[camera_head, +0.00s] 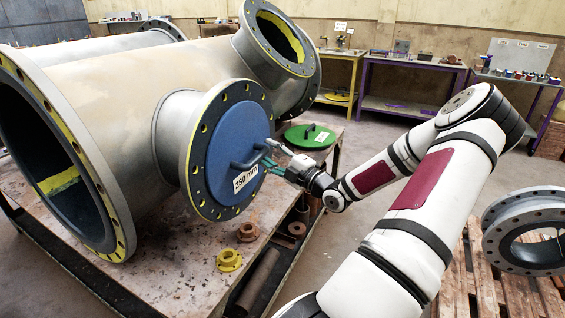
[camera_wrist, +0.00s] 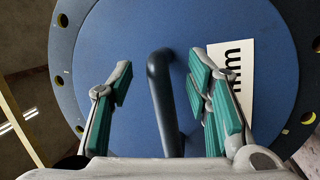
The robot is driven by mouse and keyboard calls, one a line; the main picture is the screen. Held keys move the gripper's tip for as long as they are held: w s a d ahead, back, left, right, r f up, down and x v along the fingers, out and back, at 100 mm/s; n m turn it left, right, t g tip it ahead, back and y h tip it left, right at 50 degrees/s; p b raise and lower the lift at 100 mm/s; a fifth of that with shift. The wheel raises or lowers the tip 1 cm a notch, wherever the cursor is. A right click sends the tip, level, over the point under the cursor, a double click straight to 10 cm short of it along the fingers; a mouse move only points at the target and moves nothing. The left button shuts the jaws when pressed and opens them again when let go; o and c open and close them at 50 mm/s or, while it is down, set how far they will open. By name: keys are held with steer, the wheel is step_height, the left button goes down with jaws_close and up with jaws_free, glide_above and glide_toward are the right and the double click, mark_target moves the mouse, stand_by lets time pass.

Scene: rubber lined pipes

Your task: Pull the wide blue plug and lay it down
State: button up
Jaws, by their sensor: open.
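The wide blue plug (camera_head: 236,143) sits in the flanged branch opening of the large grey pipe (camera_head: 130,90). My gripper (camera_head: 268,158) is at the plug's face, close to the handle. In the wrist view the handle (camera_wrist: 163,95) stands between the green-padded open fingers of my gripper (camera_wrist: 157,90), with a gap on both sides. The blue plug (camera_wrist: 150,30) fills most of that view, and its label is partly hidden by the right finger.
A green plug (camera_head: 310,136) with a handle lies on the table behind my gripper. A yellow flanged piece (camera_head: 229,260) and a rusty one (camera_head: 247,232) stand on the table's front part (camera_head: 165,280). Grey flanged rings (camera_head: 525,228) rest on a wooden pallet at right.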

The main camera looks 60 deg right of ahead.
steer(key=shift+x, duration=0.9)
jaws_close()
steer(key=shift+s, duration=0.1)
steer(key=d+r+p+v, duration=0.1)
steer(key=p+v, duration=0.3)
steer(key=v, duration=0.4)
steer(key=shift+s+d+r, duration=0.2)
steer(key=shift+s+d, duration=0.2)
stand_by(0.7)
stand_by(0.4)
